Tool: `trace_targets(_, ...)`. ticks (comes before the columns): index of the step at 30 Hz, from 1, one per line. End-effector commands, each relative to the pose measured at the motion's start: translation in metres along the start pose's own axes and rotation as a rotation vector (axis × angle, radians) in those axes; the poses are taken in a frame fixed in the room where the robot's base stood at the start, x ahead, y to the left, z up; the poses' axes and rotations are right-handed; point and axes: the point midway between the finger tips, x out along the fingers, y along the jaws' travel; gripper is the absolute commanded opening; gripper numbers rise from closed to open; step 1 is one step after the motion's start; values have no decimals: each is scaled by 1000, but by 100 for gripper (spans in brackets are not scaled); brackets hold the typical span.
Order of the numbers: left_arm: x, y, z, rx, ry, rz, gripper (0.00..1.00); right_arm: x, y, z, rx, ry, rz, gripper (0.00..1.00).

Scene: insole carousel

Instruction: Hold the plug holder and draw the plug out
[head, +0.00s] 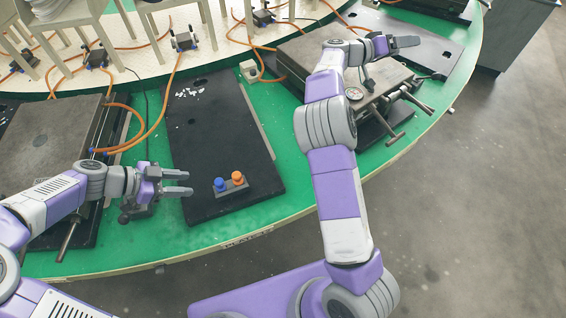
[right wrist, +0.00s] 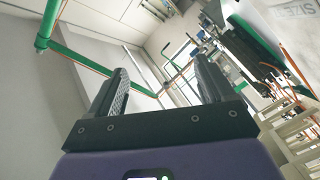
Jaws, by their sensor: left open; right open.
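A small grey block (head: 232,187) with a blue knob (head: 219,185) and an orange knob (head: 237,177) sits near the front end of a black plate (head: 215,130). I cannot tell for sure which part is the plug holder or the plug. My left gripper (head: 189,183) is open and empty, just left of the block and apart from it, its fingers pointing towards it.
A heavy grey mould press (head: 345,70) with handles stands under my right arm; another grey press (head: 45,135) stands at the left. Orange hoses (head: 168,90) cross the green table (head: 140,235). White scraps (head: 190,92) lie on the black plate. Its middle is clear.

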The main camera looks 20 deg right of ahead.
Motion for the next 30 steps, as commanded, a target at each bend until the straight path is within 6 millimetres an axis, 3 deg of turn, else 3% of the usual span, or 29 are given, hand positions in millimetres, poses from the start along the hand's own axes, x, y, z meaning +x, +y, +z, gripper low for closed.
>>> trace_targets(1,0,0,0,0,0,0,43,-28,0,-20,74,39,-6,82)
trace_targets(6,0,0,0,0,0,0,43,-108,8,-65,323,123,-28,82)
trace_targets(10,0,0,0,0,0,0,43,-165,17,-84,485,146,-69,82)
trace_targets(13,0,0,0,0,0,0,43,-204,21,-80,536,61,-148,82)
trace_targets(24,0,0,0,0,0,0,43,-179,-23,8,8,-329,-500,82)
trace_targets(30,0,0,0,0,0,0,43,-182,-40,51,-291,-423,-796,82)
